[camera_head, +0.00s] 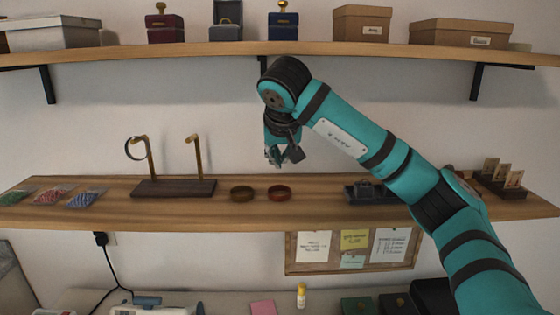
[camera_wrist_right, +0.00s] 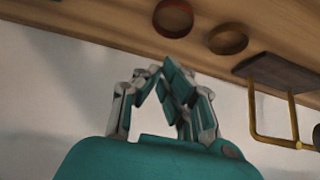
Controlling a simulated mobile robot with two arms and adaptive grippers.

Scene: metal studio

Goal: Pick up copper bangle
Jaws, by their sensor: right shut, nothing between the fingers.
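The reddish copper bangle (camera_head: 279,196) lies flat on the lower wooden shelf, just right of a browner bangle (camera_head: 242,195). In the right wrist view the reddish bangle (camera_wrist_right: 174,33) is near the top edge, with the browner bangle (camera_wrist_right: 228,50) to its right. My right gripper (camera_head: 279,160) hangs above the reddish bangle, apart from it. Its fingertips (camera_wrist_right: 162,68) meet with nothing between them. My left gripper is not in view.
A dark-based stand (camera_head: 175,188) with two brass posts, one holding a hanging ring (camera_head: 128,148), is left of the bangles. A dark tray (camera_head: 362,194) is to their right, partly behind my arm. An upper shelf (camera_head: 220,48) holds boxes.

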